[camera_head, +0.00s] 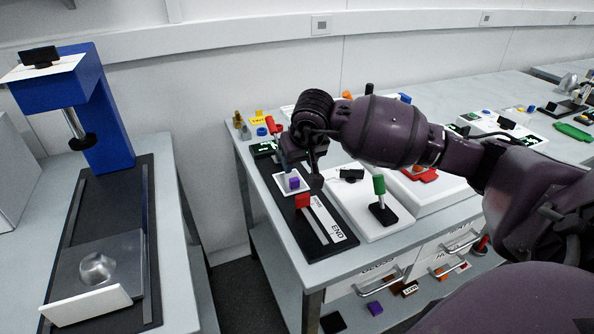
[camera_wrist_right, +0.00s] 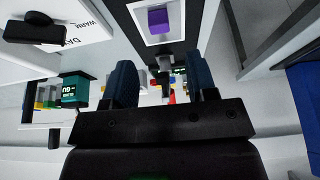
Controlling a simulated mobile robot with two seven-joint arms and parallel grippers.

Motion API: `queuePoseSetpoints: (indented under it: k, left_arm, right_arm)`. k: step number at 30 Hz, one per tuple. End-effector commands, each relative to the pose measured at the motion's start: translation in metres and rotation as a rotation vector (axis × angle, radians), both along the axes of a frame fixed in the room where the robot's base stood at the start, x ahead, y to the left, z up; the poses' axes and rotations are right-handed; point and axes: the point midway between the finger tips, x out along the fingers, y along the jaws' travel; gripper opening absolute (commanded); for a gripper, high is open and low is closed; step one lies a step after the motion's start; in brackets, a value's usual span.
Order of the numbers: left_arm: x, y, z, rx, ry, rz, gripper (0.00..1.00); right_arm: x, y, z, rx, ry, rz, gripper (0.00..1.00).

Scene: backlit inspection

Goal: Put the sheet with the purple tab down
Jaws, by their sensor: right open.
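The small white sheet (camera_head: 279,182) with the purple tab (camera_head: 293,184) lies on the black board (camera_head: 296,222) near the table's left edge. My right gripper (camera_head: 303,166) is just above and beside the tab, partly hiding the sheet. In the wrist view its two fingers (camera_wrist_right: 161,82) are apart with nothing held between them. My left gripper is not in view.
A red block (camera_head: 302,201) and an END label (camera_head: 337,231) sit on the same board. A white panel (camera_head: 352,205) with a green-handled lever (camera_head: 379,187) stands to the right. A blue press (camera_head: 100,110) stands on the left bench (camera_head: 170,200), across a gap.

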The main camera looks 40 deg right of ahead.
Motion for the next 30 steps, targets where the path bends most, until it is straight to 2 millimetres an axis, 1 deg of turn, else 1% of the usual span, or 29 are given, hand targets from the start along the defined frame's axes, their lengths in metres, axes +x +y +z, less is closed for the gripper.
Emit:
queuePoseSetpoints:
  k: [1, 3, 6, 9, 14, 30]
  left_arm:
    - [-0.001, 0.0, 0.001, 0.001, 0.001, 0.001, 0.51]
    - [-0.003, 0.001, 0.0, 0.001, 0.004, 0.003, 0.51]
    - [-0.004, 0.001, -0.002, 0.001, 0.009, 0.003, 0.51]
    - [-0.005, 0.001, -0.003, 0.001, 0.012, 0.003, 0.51]
    - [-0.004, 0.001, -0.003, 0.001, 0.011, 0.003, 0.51]
    - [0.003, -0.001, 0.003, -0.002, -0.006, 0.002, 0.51]
  right_arm:
    - [-0.003, 0.0, 0.011, -0.003, -0.003, 0.0, 0.52]
    - [-0.008, 0.001, 0.02, -0.003, -0.001, 0.001, 0.52]
    - [-0.012, 0.003, 0.031, -0.002, -0.002, 0.001, 0.52]
    - [-0.015, 0.004, 0.037, -0.002, -0.001, 0.001, 0.52]
    - [-0.017, 0.004, 0.041, 0.001, 0.002, -0.001, 0.52]
    - [-0.017, 0.004, 0.041, 0.0, 0.002, 0.0, 0.52]
